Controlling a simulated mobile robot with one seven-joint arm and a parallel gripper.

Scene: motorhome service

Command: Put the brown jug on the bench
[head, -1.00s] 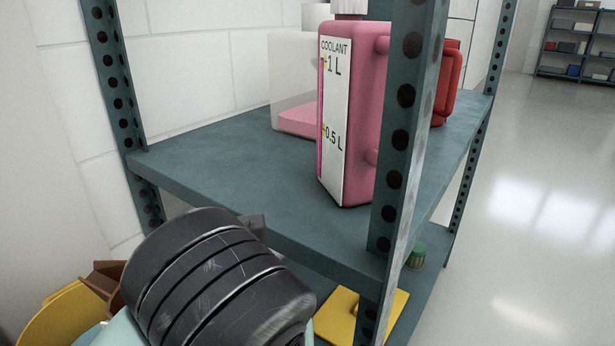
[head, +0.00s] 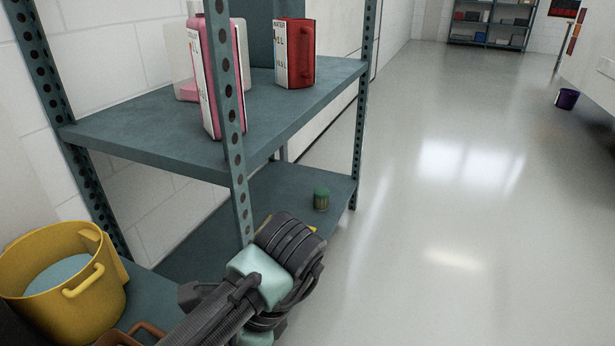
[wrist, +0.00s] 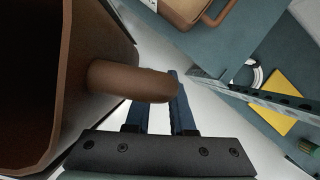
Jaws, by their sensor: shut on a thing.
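The brown jug (wrist: 95,25) fills the left side of the wrist view, close to the camera, its dark open inside partly showing. Its stubby handle (wrist: 125,80) reaches between the fingers of my gripper (wrist: 158,88), which is shut on it. In the head view my arm covers the fingers, and I cannot make out the held jug there. No bench can be told for certain. A teal surface (head: 160,288) at the lower left of the head view carries a yellow bucket, and I cannot tell whether it is the bench.
A teal rack with perforated posts (head: 233,150) stands close to my arm. The yellow bucket (head: 95,308) stands left.

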